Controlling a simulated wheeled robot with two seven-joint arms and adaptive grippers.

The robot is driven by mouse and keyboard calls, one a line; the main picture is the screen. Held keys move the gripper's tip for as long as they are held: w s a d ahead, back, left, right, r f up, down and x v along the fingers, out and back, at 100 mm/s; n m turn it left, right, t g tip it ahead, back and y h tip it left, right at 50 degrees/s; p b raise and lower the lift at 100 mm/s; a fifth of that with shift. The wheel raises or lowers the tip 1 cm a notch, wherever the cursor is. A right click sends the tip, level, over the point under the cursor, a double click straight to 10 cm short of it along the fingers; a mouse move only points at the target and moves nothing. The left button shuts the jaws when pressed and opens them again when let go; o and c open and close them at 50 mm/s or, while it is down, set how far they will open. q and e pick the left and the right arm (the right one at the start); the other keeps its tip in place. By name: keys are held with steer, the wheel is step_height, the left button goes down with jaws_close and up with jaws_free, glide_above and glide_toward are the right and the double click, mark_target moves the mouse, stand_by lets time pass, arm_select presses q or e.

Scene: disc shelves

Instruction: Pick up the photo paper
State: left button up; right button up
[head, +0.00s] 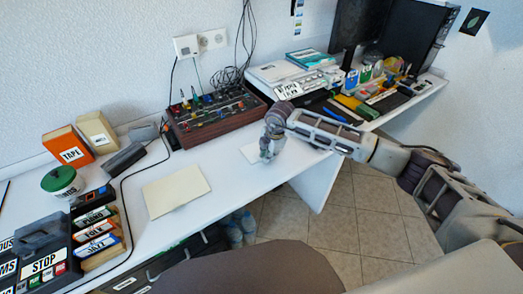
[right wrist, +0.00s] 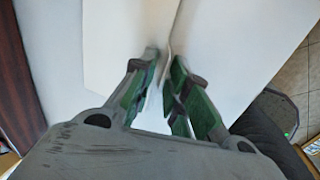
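A small white sheet that looks like the photo paper (head: 250,153) lies on the white desk, partly hidden behind my right gripper (head: 268,152). In the right wrist view the sheet (right wrist: 115,45) lies at the upper left, and its edge runs between the fingertips. My right gripper (right wrist: 165,62) points down at the desk with its green fingers close together on either side of that edge. A narrow gap shows between them, and I cannot tell whether they grip the sheet. My left gripper is not in view.
A cream sheet or folder (head: 176,190) lies on the desk to the left. A brown box with knobs and cables (head: 215,115) stands behind. Boxes, a white tub (head: 62,181) and cases crowd the left end. Books, a keyboard and a monitor fill the far right. The desk's front edge is near.

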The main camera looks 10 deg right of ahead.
jaws_close()
steer(key=shift+r, duration=0.4)
steer(key=v, duration=0.2)
steer(key=w+v, duration=0.1)
steer(key=v, duration=0.4)
steer(key=shift+w+a+r+p, duration=0.3)
steer(key=shift+w+r+p, duration=0.05)
steer(key=shift+r, duration=0.1)
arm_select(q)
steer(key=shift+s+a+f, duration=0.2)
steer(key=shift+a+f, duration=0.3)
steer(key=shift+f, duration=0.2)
arm_select(e)
steer(key=shift+v, duration=0.8)
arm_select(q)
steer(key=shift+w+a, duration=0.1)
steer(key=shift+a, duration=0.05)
arm_select(e)
steer(key=shift+w, duration=0.1)
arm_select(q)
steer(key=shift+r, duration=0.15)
